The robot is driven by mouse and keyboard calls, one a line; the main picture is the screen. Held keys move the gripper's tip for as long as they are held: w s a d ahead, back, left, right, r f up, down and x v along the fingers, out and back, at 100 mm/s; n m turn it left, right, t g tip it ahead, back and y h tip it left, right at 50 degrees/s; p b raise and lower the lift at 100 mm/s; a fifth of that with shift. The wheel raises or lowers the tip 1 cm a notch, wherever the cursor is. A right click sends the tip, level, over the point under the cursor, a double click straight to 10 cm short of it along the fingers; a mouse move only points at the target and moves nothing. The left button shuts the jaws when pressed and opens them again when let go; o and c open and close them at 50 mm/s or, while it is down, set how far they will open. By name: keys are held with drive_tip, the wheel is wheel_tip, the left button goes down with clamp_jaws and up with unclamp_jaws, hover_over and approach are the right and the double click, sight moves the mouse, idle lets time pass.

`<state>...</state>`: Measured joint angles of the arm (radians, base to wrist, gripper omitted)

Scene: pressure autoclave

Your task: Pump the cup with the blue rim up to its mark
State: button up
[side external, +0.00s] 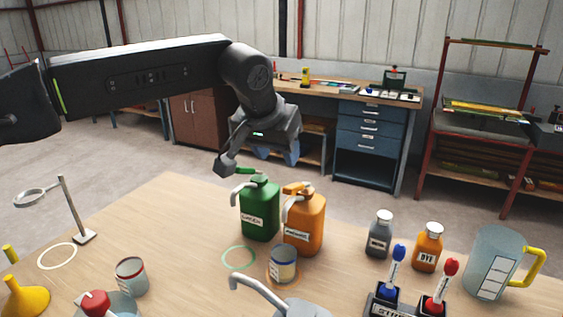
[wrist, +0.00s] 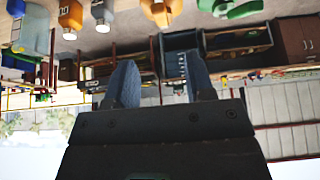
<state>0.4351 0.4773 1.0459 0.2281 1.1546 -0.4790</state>
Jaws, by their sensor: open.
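The cup with the blue rim (side external: 284,268) stands upright in the side external view, on an orange ring in front of the orange pump bottle (side external: 306,226). Its fill level and mark are too small to tell. The green pump bottle (side external: 260,212) stands left of the orange one, with an empty green ring (side external: 238,257) before it. A pale grey pump bottle (side external: 300,308) is partly cut off at the bottom edge. My gripper (side external: 258,160) is open and empty, above and behind the green bottle's head; its spread fingers also show in the wrist view (wrist: 160,75).
A red-rimmed cup (side external: 132,278), a yellow funnel (side external: 24,298) and a ring stand (side external: 82,237) are at left. A grey bottle (side external: 379,236), a dye bottle (side external: 428,250), a stirrer holder (side external: 385,302) and a jug (side external: 494,262) are at right. The table's back left is clear.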

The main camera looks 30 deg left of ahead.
drive_tip(key=shift+s+r, duration=0.1)
drive_tip(key=shift+r, duration=0.05)
drive_tip(key=t, duration=0.8)
approach(291, 186)
drive_tip(key=x, duration=1.1)
drive_tip(key=shift+c, duration=0.3)
clamp_jaws()
